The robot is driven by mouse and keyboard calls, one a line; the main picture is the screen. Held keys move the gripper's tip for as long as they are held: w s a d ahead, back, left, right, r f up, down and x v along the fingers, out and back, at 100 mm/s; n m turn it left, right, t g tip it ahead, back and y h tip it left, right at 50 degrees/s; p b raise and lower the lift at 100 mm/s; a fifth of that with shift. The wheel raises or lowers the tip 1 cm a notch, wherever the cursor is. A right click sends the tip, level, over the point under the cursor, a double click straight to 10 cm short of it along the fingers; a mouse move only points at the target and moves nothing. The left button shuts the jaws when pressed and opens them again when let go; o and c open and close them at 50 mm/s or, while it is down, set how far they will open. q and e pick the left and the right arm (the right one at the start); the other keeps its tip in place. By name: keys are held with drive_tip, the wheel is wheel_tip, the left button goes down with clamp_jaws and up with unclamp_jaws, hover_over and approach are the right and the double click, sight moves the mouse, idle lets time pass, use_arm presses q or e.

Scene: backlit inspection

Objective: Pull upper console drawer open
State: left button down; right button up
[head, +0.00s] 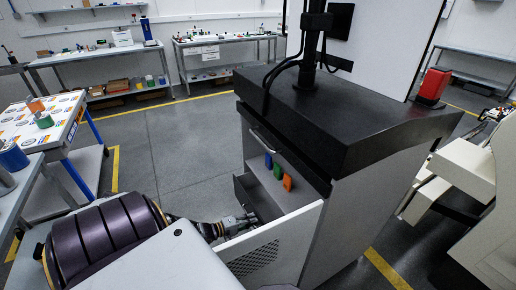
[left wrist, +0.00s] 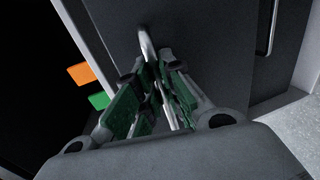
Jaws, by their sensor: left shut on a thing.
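The console (head: 345,180) is a grey cabinet with a thick black top. On its left-facing front a drawer (head: 241,187) stands out, open, with a dark interior. Blue (head: 268,160), green (head: 278,172) and orange (head: 288,184) pieces show inside it. My left gripper (head: 238,223) is at the outer end of the drawer. In the left wrist view its green-padded fingers (left wrist: 153,92) are shut on a silver bar handle (left wrist: 147,45) on a dark front. The orange (left wrist: 84,74) and green (left wrist: 98,100) pieces show beyond its edge. My right gripper is out of view.
Another bar handle (head: 262,142) is on the console front under the black top. A table with printed panels (head: 38,122) stands at the left. Workbenches (head: 105,52) line the back wall. The grey floor (head: 180,150) between is clear.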

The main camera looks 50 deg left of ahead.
use_arm(q)
drive_tip(key=f+p+v, duration=0.2)
drive_tip(key=v, duration=1)
drive_tip(key=shift+s+f, duration=0.3)
drive_tip(key=shift+s, duration=0.05)
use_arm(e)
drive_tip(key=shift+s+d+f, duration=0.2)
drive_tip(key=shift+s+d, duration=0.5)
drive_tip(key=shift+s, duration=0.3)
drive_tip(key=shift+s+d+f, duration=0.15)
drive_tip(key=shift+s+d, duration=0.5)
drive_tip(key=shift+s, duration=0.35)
use_arm(q)
drive_tip(key=shift+a, duration=0.1)
drive_tip(key=c, duration=1.6)
unclamp_jaws()
drive_tip(key=shift+o, duration=0.4)
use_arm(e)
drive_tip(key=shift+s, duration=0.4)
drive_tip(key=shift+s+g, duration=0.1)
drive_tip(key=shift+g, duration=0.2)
use_arm(q)
drive_tip(key=v, duration=1.2)
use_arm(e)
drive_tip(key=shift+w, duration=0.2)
